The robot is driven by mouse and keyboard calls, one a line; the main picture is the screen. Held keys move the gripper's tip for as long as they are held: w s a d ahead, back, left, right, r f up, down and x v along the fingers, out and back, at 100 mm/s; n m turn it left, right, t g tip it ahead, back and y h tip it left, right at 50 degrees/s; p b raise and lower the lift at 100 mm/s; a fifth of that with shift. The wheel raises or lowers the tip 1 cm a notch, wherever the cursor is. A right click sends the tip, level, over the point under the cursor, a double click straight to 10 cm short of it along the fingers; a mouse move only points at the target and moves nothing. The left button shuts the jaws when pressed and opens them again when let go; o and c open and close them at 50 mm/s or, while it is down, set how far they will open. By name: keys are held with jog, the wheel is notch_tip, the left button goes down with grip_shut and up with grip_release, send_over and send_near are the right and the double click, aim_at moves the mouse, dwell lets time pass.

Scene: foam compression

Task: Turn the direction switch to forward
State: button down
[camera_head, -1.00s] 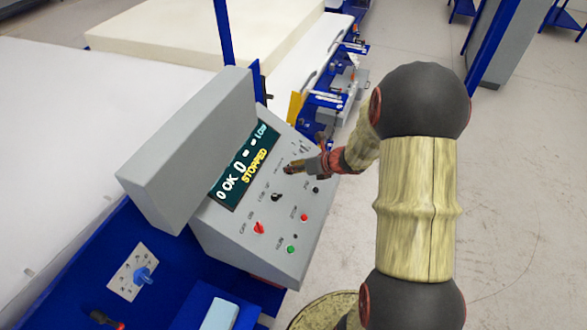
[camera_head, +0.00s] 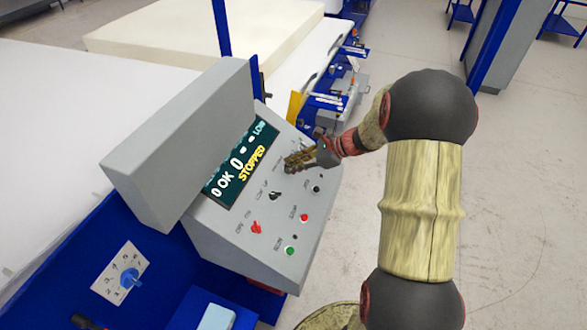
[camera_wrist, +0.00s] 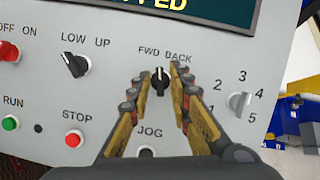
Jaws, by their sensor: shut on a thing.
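The direction switch (camera_wrist: 160,80) is a black knob under the FWD and BACK labels in the wrist view. Its white mark points up, between the two labels. My gripper (camera_wrist: 162,82) has its two yellow fingers on either side of the knob, shut on it. In the head view my gripper (camera_head: 290,163) reaches the sloped panel (camera_head: 240,240) from the right and hides the knob.
The wrist view shows the black LOW/UP knob (camera_wrist: 75,64) at left, a red OFF/ON switch (camera_wrist: 9,51), green RUN (camera_wrist: 10,123), red STOP (camera_wrist: 74,139), JOG (camera_wrist: 147,152) and a grey numbered dial (camera_wrist: 239,101). The display (camera_head: 241,166) reads STOPPED.

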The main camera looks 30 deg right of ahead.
jog(key=n+g, duration=0.1)
jog(key=n, duration=0.1)
jog(key=n+b, duration=0.1)
jog(key=n, duration=0.2)
jog(key=shift+w+g+y+b, duration=0.1)
jog(key=shift+g+y+b, duration=0.2)
jog(key=shift+g+y, duration=0.1)
jog(key=shift+n, duration=0.5)
jog(key=c, duration=2)
grip_release()
jog(key=shift+d, duration=0.1)
jog(key=v, duration=1.2)
